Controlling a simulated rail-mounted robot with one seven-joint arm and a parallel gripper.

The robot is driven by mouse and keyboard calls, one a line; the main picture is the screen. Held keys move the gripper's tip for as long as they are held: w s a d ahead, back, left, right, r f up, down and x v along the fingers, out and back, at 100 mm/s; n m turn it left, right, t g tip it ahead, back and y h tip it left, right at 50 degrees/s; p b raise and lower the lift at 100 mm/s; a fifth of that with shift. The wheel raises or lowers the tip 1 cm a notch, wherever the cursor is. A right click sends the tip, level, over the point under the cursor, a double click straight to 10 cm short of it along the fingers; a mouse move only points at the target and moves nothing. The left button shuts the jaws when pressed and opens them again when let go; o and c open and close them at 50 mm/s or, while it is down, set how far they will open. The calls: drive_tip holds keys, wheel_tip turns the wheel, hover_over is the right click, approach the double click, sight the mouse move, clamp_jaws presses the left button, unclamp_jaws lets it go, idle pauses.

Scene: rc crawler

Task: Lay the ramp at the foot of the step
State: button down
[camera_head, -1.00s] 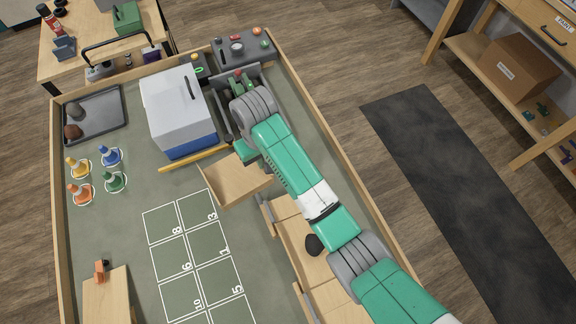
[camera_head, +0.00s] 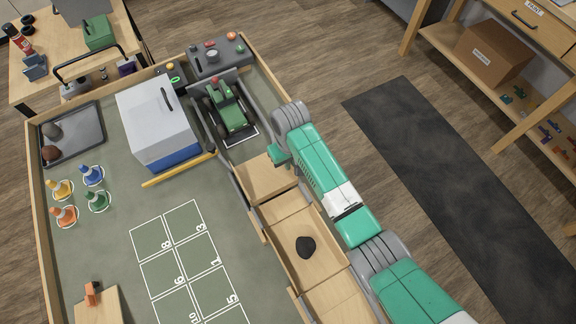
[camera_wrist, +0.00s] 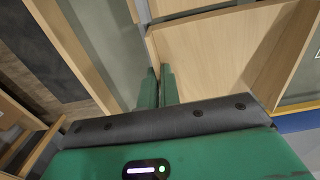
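The ramp (camera_head: 266,180) is a pale wooden board. In the head view it lies in line with the track, its near end at the wooden step (camera_head: 285,208); whether they touch or the ramp bears fully on the floor, I cannot tell. My gripper (camera_head: 281,162) is at the ramp's right edge. In the wrist view its two green fingers (camera_wrist: 159,86) are close together at the edge of the ramp (camera_wrist: 210,60) and seem shut on it. The fingertips are partly hidden in the head view.
A green crawler (camera_head: 231,112) stands beyond the ramp's far end. A black rock (camera_head: 306,246) lies on the wooden track past the step. A white and blue box (camera_head: 155,122) and a yellow bar (camera_head: 178,170) stand to the left. Small cones (camera_head: 92,175) are farther left.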

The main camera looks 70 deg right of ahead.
drive_tip(key=shift+f, duration=1.65)
drive_tip(key=shift+f, duration=0.1)
drive_tip(key=c, duration=1.6)
unclamp_jaws()
wheel_tip(320, 180, up, 12)
drive_tip(key=shift+r, duration=0.15)
